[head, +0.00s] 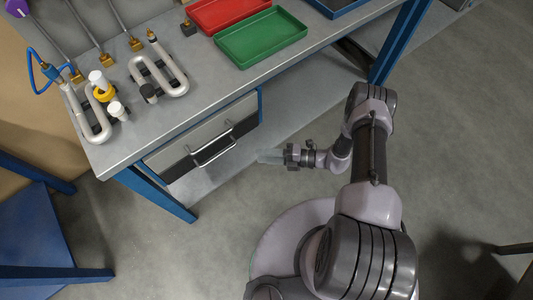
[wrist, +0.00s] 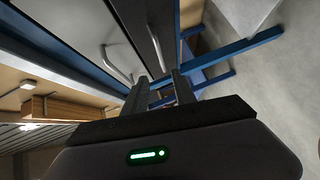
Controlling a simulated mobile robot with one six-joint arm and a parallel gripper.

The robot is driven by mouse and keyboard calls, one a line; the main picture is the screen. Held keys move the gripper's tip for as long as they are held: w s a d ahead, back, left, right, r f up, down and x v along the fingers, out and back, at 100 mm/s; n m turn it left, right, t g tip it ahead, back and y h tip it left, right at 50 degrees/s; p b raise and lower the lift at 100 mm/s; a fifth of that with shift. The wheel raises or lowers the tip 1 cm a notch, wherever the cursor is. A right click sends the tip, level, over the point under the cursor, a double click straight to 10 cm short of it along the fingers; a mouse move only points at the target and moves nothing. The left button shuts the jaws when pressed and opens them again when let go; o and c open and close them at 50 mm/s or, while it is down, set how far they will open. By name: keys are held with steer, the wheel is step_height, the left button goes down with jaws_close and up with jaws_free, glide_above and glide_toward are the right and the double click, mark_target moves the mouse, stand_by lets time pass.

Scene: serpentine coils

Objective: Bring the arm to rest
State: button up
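My arm reaches forward over the floor, bent at the elbow. In the head view my gripper (head: 270,156) is in front of the workbench (head: 213,82), below its top and to the right of the drawer handle (head: 212,150), apart from both. In the wrist view the two dark fingers of my gripper (wrist: 162,86) stand apart with nothing held between them. The bench's drawer front and a handle (wrist: 118,65) show beyond the fingers there.
Two pale serpentine coils (head: 86,118) (head: 158,80) lie on the bench, with white and yellow fittings. A green tray (head: 260,38) and a red tray (head: 225,12) stand behind. A blue frame (head: 45,235) is at lower left.

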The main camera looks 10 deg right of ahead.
steer(key=shift+s+d, duration=0.1)
steer(key=shift+d, duration=0.25)
step_height(320, 180, up, 31)
steer(key=d+n+g+h, duration=0.1)
steer(key=n+g+h, duration=0.5)
steer(key=n, duration=1.5)
steer(key=s+d+r+n+t+h, duration=0.2)
steer(key=s+r+n+t+h, duration=0.2)
steer(key=s+r+n, duration=0.3)
steer(key=s+d+r+n+t+h, duration=0.2)
steer(key=s+r+n+t+h, duration=0.2)
steer(key=s+r+n, duration=0.3)
steer(key=shift+d+r+n, duration=0.3)
steer(key=shift+r+n, duration=0.2)
steer(key=shift+r, duration=0.15)
